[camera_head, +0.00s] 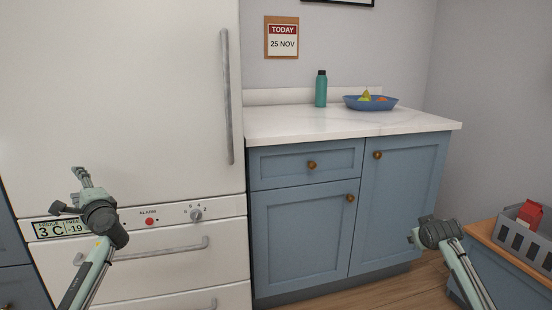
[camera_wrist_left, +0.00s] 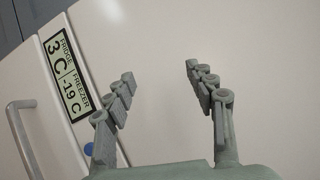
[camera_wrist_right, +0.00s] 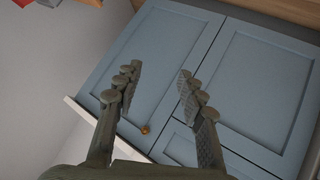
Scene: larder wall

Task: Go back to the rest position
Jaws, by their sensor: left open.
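My left gripper (camera_head: 80,190) is in front of the fridge's lower panel, near the temperature display. In the left wrist view its two fingers (camera_wrist_left: 160,85) stand apart with nothing between them. My right gripper (camera_head: 416,238) is at the lower right, in front of the blue cabinet, partly hidden by its own wrist. In the right wrist view its fingers (camera_wrist_right: 156,88) are spread and empty, with cabinet doors behind them. The white fridge (camera_head: 130,90) is shut, with its handle (camera_head: 227,95) upright on the right side.
The blue cabinet (camera_head: 300,235) has a white counter (camera_head: 300,122) with a teal bottle (camera_head: 321,90) and a blue fruit bowl (camera_head: 370,104). A grey crate (camera_head: 520,238) holding a red item stands on a wooden-topped unit (camera_head: 484,231) at right. Wood floor shows between.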

